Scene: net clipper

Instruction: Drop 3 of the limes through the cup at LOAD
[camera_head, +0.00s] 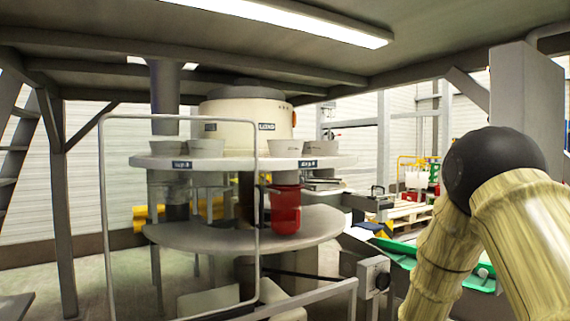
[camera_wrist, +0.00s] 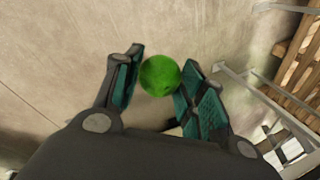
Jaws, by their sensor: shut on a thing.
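My gripper (camera_wrist: 160,82) is shut on a bright green lime (camera_wrist: 160,75), which sits between the teal finger pads in the wrist view. The lime is against the right pad; the contact on the left is not clear. The gripper is not visible in the head view. There, the machine's round upper plate (camera_head: 225,162) carries several pale cups, one at the left (camera_head: 206,148) and another at the right (camera_head: 321,147). Dark labels sit on the plate's rim, too small to read, so I cannot tell which cup is LOAD.
A thin metal guard frame (camera_head: 257,230) stands in front of the machine. A lower round shelf (camera_head: 200,236) lies under the plate. A green tray (camera_head: 397,252) is at the right, partly behind my arm. A grey post (camera_head: 524,95) stands at the right, under a low ceiling.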

